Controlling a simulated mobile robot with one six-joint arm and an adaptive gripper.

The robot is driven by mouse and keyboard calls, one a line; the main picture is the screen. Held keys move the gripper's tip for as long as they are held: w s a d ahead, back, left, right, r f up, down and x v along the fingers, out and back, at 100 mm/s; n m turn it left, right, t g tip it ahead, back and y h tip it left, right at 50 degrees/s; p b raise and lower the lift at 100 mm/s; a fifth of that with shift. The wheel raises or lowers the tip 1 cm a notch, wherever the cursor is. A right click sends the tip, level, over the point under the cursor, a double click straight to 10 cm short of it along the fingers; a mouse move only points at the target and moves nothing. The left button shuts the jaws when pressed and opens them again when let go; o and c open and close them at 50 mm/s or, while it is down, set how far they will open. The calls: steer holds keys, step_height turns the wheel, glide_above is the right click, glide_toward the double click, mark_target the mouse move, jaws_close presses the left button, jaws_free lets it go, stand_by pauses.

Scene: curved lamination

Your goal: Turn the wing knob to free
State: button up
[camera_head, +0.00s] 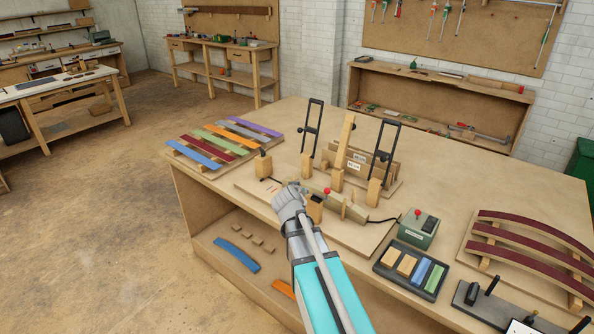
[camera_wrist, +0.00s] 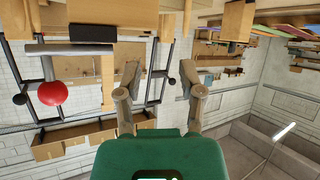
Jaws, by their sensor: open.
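I cannot pick out the wing knob for certain in either view. The wooden fixture (camera_head: 352,212) on the bench carries a red ball handle (camera_head: 327,191), and small unreadable labels stand on a board behind it. In the wrist view a red ball (camera_wrist: 52,93) on a grey rod is at the left, outside my fingers. My gripper (camera_wrist: 162,88) is open and empty, with its two fingers spread apart. In the head view my gripper (camera_head: 291,187) is over the front left part of the fixture, and my forearm hides what lies below it.
Coloured strips (camera_head: 225,138) lie at the bench's left. Two black upright frames (camera_head: 312,128) and a tall wooden post stand behind the fixture. A green-grey control box (camera_head: 418,229), a dark tray (camera_head: 411,268) of blocks and a rack (camera_head: 530,250) of curved dark red strips are at the right.

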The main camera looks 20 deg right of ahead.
steer(key=s+a+f+n+g+y+b, duration=0.2)
steer(key=s+a+f+g+b, duration=0.3)
steer(key=s+f, duration=0.5)
steer(key=s+a+f+n+g+y+b, duration=0.3)
steer(key=s+a+f+g+y+b, duration=0.1)
steer(key=s+a+f, duration=0.6)
steer(key=shift+s+g+y+b, duration=0.4)
steer(key=shift+s+g+b, duration=0.1)
steer(key=shift+s+g, duration=0.3)
steer(key=shift+r, duration=0.1)
steer(key=shift+o, duration=0.5)
steer(key=shift+s, duration=0.1)
